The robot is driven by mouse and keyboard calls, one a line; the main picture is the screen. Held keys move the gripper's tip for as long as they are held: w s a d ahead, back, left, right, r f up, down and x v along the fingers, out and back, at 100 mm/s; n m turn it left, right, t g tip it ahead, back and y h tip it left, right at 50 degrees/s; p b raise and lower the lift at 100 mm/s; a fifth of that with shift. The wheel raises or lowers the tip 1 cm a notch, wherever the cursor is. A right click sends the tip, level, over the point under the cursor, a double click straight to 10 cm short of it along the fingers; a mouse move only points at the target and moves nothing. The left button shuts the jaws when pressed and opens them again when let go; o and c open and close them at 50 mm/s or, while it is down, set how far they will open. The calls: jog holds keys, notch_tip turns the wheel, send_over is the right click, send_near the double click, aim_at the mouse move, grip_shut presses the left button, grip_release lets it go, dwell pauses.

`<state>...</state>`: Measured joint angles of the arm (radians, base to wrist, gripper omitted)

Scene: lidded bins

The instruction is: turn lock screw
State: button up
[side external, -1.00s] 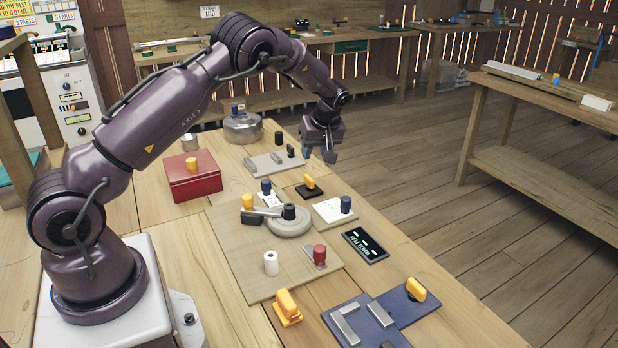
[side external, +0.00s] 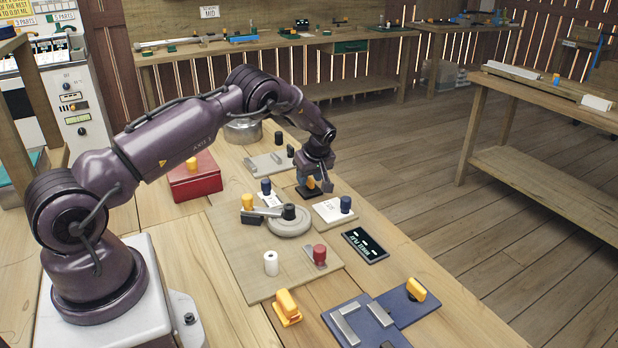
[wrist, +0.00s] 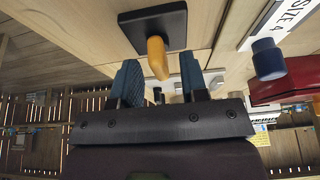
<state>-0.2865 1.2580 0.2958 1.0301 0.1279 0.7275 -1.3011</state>
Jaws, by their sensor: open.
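A yellow upright handle (side external: 311,183) stands on a small black square plate (side external: 303,192) on the bench. I cannot tell for sure that this is the lock screw. My gripper (side external: 318,177) is open, pointing down, right above this plate, and partly hides the handle in the side view. In the wrist view, the yellow handle (wrist: 157,57) shows in the gap between the two blue fingers of my gripper (wrist: 161,70), on the black plate (wrist: 153,25). The fingers look apart from the handle, with nothing held.
A white card with a dark blue knob (side external: 346,204) lies just right of the plate. A round grey disc with a lever (side external: 291,227) is on a wooden board in front. A grey plate with blocks (side external: 262,163) and a red box (side external: 194,176) are behind and left.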

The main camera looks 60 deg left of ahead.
jog(key=shift+a+f, duration=0.15)
jog(key=shift+f, duration=0.2)
grip_shut()
